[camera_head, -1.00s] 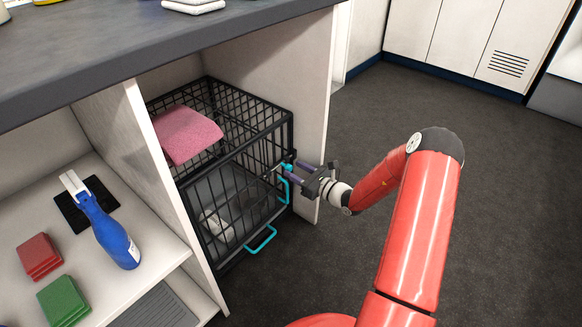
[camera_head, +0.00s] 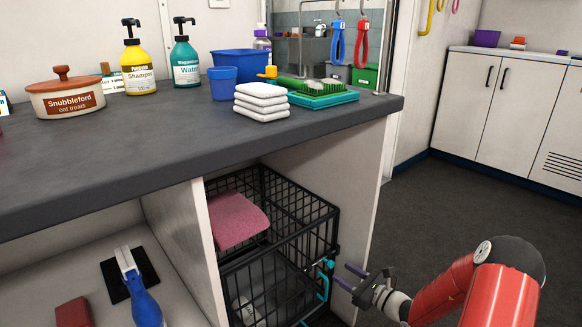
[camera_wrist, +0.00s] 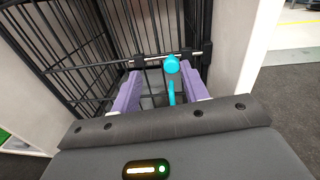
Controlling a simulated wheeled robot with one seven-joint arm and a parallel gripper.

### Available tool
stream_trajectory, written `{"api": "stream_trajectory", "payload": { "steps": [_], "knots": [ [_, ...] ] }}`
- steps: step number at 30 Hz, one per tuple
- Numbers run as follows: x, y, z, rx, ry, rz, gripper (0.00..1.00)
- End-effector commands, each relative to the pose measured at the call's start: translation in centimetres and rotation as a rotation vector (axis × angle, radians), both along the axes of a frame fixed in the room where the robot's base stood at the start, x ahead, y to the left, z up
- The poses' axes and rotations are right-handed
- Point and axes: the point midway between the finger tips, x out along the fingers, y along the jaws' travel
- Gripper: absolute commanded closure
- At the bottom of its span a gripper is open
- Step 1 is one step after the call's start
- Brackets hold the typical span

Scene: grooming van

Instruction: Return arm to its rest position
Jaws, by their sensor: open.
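My gripper (camera_head: 352,278) is open and empty, just to the right of the black wire crate (camera_head: 290,232) under the counter. Its purple fingers point at the crate's front. The crate's turquoise latch handle (camera_head: 325,278) stands close by the fingertips. In the wrist view the turquoise latch (camera_wrist: 172,66) appears between the two spread fingers (camera_wrist: 163,92), and I cannot tell whether they touch it. My red arm (camera_head: 500,295) reaches in from the lower right. The crate front looks shut.
The grey counter (camera_head: 150,140) above holds bottles, white folded towels (camera_head: 262,101) and a treat jar (camera_head: 66,100). The dark floor (camera_head: 430,215) to the right is clear.

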Motion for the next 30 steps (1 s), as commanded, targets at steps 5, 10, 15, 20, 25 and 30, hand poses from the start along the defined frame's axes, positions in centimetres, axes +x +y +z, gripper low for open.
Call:
{"api": "stream_trajectory", "payload": {
  "steps": [5,10,15,20,25,30],
  "knots": [
    [-3.1,5.7,7.2,-0.255,-0.093,0.284,0.55],
    [-8.3,10.3,12.8,-0.551,-0.194,0.576,0.55],
    [-14.0,12.7,17.3,-0.856,-0.298,0.827,0.55],
    [-19.3,13.1,21.0,-1.151,-0.402,1.025,0.55],
    [-24.4,12.1,24.8,-1.473,-0.516,1.186,0.55],
    [-28.7,10.0,28.4,-1.797,-0.632,1.291,0.55]
  ]
}}
